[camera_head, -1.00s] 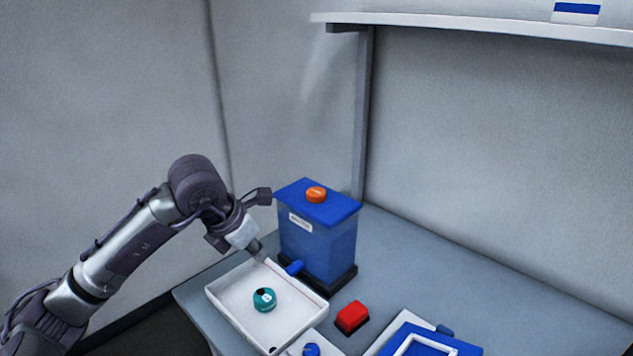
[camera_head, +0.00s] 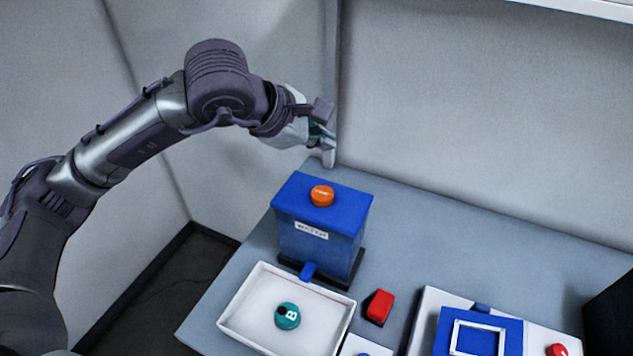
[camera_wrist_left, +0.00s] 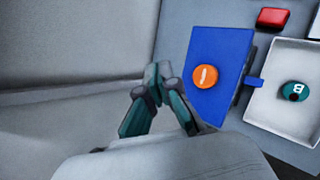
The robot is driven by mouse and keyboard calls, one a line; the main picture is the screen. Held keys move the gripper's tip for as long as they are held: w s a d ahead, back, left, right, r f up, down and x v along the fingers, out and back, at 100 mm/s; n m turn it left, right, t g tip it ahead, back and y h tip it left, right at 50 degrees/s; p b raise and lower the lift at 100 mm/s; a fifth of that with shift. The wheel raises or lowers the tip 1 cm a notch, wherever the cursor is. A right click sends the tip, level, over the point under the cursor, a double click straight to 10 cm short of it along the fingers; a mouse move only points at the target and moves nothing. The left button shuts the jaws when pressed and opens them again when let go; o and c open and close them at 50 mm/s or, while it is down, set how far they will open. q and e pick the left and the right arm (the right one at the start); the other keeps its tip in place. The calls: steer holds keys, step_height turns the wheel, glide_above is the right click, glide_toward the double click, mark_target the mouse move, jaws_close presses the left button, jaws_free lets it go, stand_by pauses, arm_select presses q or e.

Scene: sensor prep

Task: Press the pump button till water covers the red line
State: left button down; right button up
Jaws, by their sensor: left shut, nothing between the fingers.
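A blue tank (camera_head: 317,248) with a white label stands on the table, with a round orange button (camera_head: 322,195) on its lid. The button also shows in the left wrist view (camera_wrist_left: 205,77). A blue spout (camera_head: 308,271) reaches over a white tray (camera_head: 233,324). A thin reddish line runs along the tray's inner back wall. A teal round piece (camera_head: 288,315) lies in the tray; I see no clear water there. My left gripper (camera_head: 329,157) is shut and empty, raised above and beyond the tank, apart from the button. It shows in the left wrist view (camera_wrist_left: 154,80). My right gripper is out of view.
A red block (camera_head: 379,306) sits right of the tray. A blue panel with a white frame (camera_head: 478,338) and a red knob (camera_head: 557,350) are at the front right. The table's back right is clear.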

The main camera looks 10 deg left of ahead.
arm_select(q)
steer(key=b, duration=0.2)
glide_above(320, 195)
step_height(320, 195, down, 6)
steer(key=shift+f, duration=0.2)
step_height(320, 195, down, 2)
steer(key=b, duration=0.2)
steer(key=shift+f+b, duration=0.1)
steer(key=shift+b, duration=0.2)
steer(key=shift+f+b, duration=0.25)
steer(key=shift+b, duration=0.05)
steer(key=shift+r, duration=0.1)
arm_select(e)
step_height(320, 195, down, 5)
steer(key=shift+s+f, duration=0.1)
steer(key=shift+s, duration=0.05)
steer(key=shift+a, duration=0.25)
